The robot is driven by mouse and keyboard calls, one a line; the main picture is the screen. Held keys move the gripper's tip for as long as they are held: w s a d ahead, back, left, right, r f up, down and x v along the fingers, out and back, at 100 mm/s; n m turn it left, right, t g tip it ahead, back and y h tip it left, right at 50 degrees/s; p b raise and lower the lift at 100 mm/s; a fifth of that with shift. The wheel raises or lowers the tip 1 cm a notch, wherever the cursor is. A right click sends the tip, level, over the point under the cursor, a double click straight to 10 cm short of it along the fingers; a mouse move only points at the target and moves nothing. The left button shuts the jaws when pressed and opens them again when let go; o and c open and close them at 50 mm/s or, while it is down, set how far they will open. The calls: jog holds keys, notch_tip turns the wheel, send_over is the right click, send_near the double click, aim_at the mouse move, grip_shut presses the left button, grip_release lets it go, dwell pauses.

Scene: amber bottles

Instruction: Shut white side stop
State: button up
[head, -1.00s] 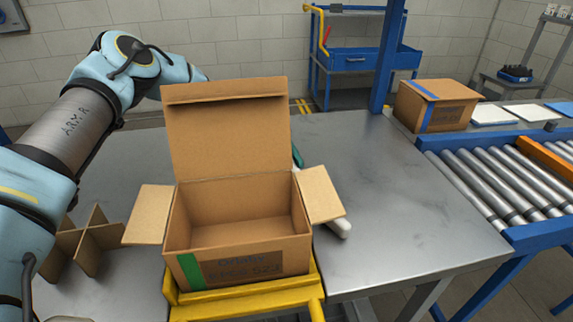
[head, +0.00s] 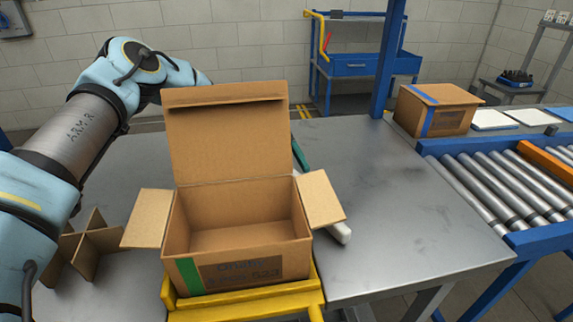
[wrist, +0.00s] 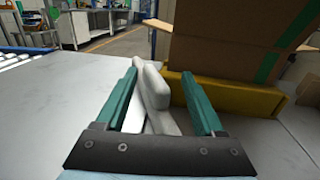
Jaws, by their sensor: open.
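The white side stop (head: 339,231) shows as a pale bar to the right of the open cardboard box (head: 240,228), partly hidden by the box's right flap. In the wrist view the white stop (wrist: 156,92) lies between my gripper's two teal fingers. My gripper (wrist: 158,88) is open, with a gap to the right finger; contact on the left is unclear. In the head view only a teal finger of it (head: 300,154) shows behind the box's right edge. The box sits in a yellow holder (head: 245,303), its back flap upright and its side flaps spread. The box looks empty.
A cardboard divider (head: 90,245) stands on the steel table (head: 410,215) left of the box. The table's right part is clear. Beyond it are a roller conveyor (head: 500,180) and a closed box with blue tape (head: 436,110).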

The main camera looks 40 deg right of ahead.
jog(key=shift+r, duration=0.1)
notch_tip(320, 180, up, 10)
jog(key=shift+f+b, duration=0.1)
jog(key=shift+b, duration=0.5)
jog(key=shift+c, duration=0.2)
